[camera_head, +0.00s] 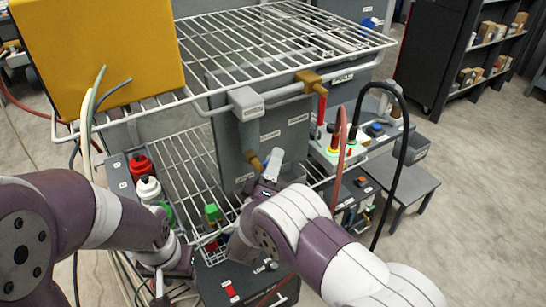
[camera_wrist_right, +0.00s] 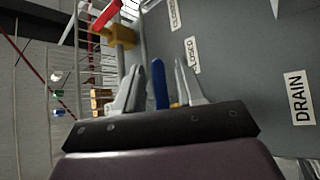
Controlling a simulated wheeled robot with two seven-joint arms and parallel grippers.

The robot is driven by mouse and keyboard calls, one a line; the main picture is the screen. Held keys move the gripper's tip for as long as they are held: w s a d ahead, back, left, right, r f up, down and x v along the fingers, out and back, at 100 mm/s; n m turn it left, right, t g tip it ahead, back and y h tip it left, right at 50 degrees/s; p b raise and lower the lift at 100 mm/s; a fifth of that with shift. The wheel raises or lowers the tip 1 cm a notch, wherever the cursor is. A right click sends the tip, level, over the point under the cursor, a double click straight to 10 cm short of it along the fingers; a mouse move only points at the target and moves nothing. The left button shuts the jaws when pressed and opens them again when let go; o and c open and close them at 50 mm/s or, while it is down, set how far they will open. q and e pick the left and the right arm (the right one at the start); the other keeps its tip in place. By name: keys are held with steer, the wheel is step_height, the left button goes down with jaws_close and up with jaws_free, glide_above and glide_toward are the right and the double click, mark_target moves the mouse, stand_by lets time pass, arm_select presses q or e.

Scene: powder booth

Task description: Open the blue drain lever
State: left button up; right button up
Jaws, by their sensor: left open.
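The blue drain lever (camera_wrist_right: 160,86) stands upright in the right wrist view, between the two fingers of my right gripper (camera_wrist_right: 160,88). The fingers are apart, with a clear gap on the right finger's side; contact on the left side cannot be told. In the head view my right gripper (camera_head: 268,170) is at the lower front of the grey tank (camera_head: 275,125), by a brass fitting (camera_head: 253,162). The blue lever is hidden there. A DRAIN label (camera_wrist_right: 297,97) is on the tank. My left gripper (camera_head: 160,284) is low at the left, open, away from the lever.
A red-handled brass valve (camera_head: 309,80) is on the upper pipe. White wire shelves (camera_head: 290,30) surround the tank above and below. A yellow box (camera_head: 100,50) stands at upper left. Bottles (camera_head: 148,188) stand at left. Black and red hoses (camera_head: 403,130) arch at right.

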steer(key=shift+w+r, duration=0.1)
steer(key=shift+w, duration=0.1)
jaws_close()
steer(key=shift+m, duration=0.3)
steer(key=m+g+p, duration=0.1)
steer(key=g+p, duration=0.1)
steer(key=f+m+g+p, duration=0.1)
steer(key=m+g, duration=0.1)
steer(key=shift+s+a+y+p, duration=0.15)
steer(key=shift+y+p, duration=0.15)
steer(key=shift+p, duration=0.1)
steer(key=shift+s+a+f+m+g+y+p, duration=0.4)
steer(key=shift+m+g+y+p, duration=0.8)
steer(key=shift+p, duration=0.6)
steer(key=shift+s+a+f+m+g+y+p, duration=0.15)
steer(key=shift+a+f+m+g+y+p, duration=0.55)
steer(key=shift+g+p, duration=1)
steer(key=shift+s+a+f+m+g+y+p, duration=0.2)
steer(key=shift+s+f+m+g+y+p, duration=0.1)
steer(key=shift+m+g+y+p, duration=1.3)
steer(key=shift+n+t+p, duration=0.3)
steer(key=shift+n+p, duration=0.05)
steer(key=shift+n, duration=0.15)
